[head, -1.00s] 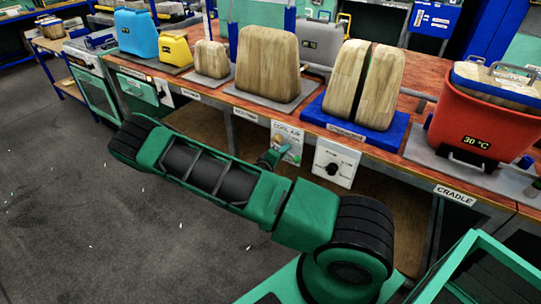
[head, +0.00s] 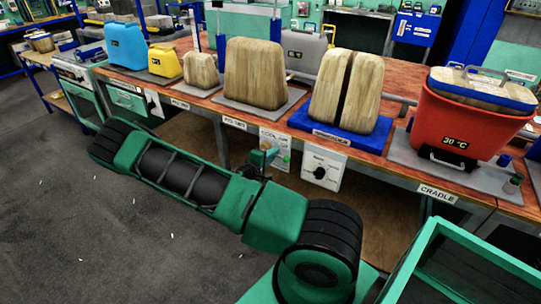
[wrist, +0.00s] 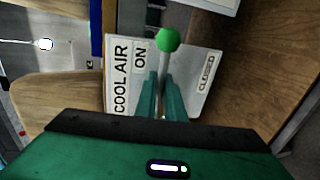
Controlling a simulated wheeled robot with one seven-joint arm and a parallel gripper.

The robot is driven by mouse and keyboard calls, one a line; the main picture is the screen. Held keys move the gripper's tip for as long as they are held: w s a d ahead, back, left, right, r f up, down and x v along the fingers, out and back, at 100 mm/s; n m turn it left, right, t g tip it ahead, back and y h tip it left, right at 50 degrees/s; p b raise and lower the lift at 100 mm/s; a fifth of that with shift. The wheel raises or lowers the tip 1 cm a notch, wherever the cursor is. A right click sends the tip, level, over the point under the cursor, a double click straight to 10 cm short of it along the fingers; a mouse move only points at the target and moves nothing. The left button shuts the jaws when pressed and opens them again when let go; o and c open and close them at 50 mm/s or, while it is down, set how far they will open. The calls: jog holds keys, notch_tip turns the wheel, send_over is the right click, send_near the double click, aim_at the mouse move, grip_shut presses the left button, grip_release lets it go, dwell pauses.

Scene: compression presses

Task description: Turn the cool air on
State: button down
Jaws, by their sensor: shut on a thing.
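The white cool air panel (head: 268,134) hangs under the bench front, partly hidden by my gripper. In the wrist view the panel (wrist: 122,88) shows the words COOL AIR, an ON label (wrist: 141,59) and a CLOSED label (wrist: 207,73). A lever with a green ball knob (wrist: 168,39) and a pale stem stands out from the panel. My gripper (wrist: 162,88) has its two green fingers shut on the lever stem, below the knob. In the head view my gripper (head: 262,158) is at the panel, and its grip is too small to make out.
A second white panel with a black dial (head: 320,171) is just right of the cool air panel. Above, the bench carries wooden mould blocks (head: 262,74), a red bucket (head: 455,125) and a cradle label (head: 437,194). Open floor (head: 60,220) lies at left.

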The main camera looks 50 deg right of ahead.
jog(key=shift+w+a+r, duration=0.1)
jog(key=shift+w+a, duration=0.1)
jog(key=shift+w, duration=0.2)
jog(key=c, duration=2.1)
grip_release()
jog(key=shift+s, duration=0.15)
jog(key=v, duration=1)
jog(key=shift+s+a, duration=0.1)
jog(key=shift+a, duration=0.2)
